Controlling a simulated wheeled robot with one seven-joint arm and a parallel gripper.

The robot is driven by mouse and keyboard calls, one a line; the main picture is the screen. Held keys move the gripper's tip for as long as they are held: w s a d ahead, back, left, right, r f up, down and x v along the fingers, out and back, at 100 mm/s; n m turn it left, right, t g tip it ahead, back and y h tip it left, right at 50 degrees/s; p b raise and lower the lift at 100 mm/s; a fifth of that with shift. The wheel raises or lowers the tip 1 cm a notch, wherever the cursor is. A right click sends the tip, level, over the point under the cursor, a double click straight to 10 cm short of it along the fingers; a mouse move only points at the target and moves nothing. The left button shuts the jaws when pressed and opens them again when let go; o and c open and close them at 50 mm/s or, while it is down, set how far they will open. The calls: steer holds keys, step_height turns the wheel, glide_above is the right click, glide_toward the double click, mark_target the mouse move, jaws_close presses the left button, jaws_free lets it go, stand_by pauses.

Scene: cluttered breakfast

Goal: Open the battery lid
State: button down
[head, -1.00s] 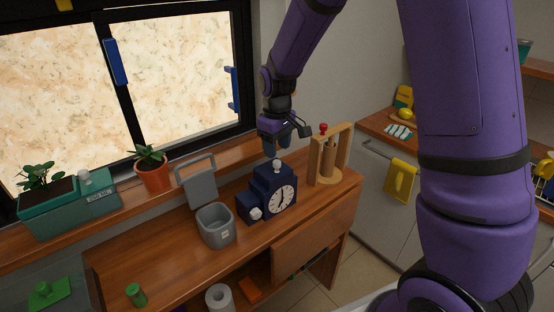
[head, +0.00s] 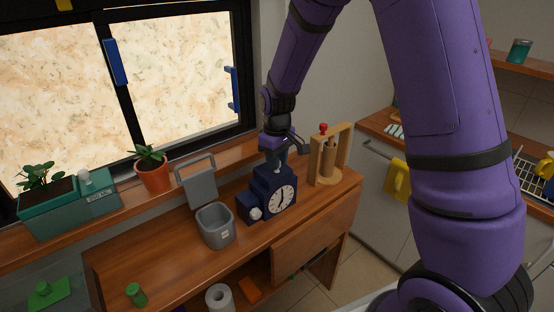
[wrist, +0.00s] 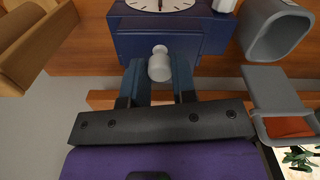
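A dark blue clock (head: 262,186) with a round white dial (head: 282,200) stands on the wooden desk. In the wrist view, its blue top (wrist: 160,38) carries a small pale knob (wrist: 159,67). My gripper (head: 278,163) is directly above the clock's upper block, pointing down. In the wrist view, my two blue fingers (wrist: 159,80) stand close on both sides of the knob, with almost no gap. In the head view my gripper hides this knob. A second white knob (head: 256,213) is on the lower block at the left. No opening shows in the clock.
A grey bin (head: 215,228) with its lid (head: 198,183) raised stands left of the clock. A wooden frame stand (head: 316,158) with a red knob is close on the right. The wooden desk (head: 160,245) has free room at left.

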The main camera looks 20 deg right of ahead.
steer(key=shift+w+a+r+g+h, duration=0.25)
steer(key=shift+w+r+g, duration=0.1)
steer(key=shift+w+g, duration=0.35)
steer(key=shift+w+a+r+g+h, duration=0.1)
steer(key=shift+w+r+g+h, duration=0.2)
steer(key=shift+w+g, duration=0.35)
steer(key=shift+w+a+r+g+h, duration=0.15)
steer(key=shift+w+a+g+h, duration=0.1)
steer(key=shift+w+g, duration=0.4)
steer(key=shift+w+a+r+g+h, duration=0.1)
steer(key=shift+w+r+g+h, duration=0.15)
steer(key=shift+g, duration=0.65)
steer(key=shift+w+f, duration=0.1)
steer(key=c, duration=0.9)
jaws_free()
